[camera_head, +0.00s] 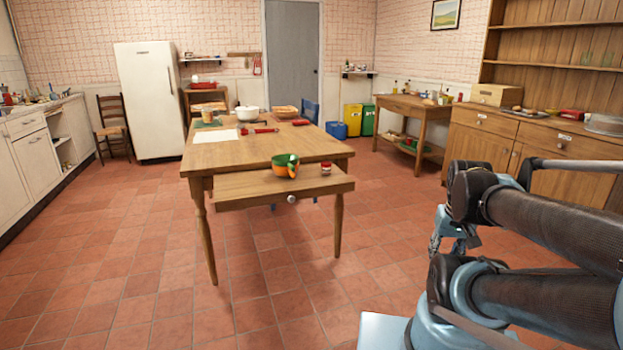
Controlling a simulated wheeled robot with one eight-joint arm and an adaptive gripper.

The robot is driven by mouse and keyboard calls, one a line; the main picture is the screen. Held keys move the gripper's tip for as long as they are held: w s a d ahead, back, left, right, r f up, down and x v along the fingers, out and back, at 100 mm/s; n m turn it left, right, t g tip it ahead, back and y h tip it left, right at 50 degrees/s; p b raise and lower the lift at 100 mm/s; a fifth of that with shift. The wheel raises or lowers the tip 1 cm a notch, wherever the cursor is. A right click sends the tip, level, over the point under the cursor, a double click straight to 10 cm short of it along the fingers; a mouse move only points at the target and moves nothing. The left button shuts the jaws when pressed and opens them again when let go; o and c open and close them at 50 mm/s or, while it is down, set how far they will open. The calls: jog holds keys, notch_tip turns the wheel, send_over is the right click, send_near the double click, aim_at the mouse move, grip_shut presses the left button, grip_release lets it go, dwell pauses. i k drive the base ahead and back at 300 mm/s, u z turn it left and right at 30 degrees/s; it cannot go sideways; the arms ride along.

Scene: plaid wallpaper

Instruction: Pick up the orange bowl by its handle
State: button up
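The orange bowl (282,170) sits at the front of the wooden table, on the pulled-out drawer or leaf (240,189). It shows green along its upper part and right side; its handle is too small to make out clearly. My gripper (447,240) hangs at the right of the picture, partly hidden behind my arm. It is well apart from the bowl, to its right and nearer to me. Nothing can be seen in it, and its fingers are too small to tell whether they are open.
A small red jar (326,168) stands just right of the bowl. The table (245,152) holds a white pot (247,113), a paper sheet (212,136) and red items behind. A wooden dresser (530,140) lines the right. The tiled floor (140,280) in front is clear.

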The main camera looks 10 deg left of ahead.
aim_at(283, 173)
jog(key=u, duration=0.5)
jog(key=k, duration=1.15)
jog(key=u, duration=0.15)
jog(key=i, duration=1.7)
jog(key=u, duration=0.4)
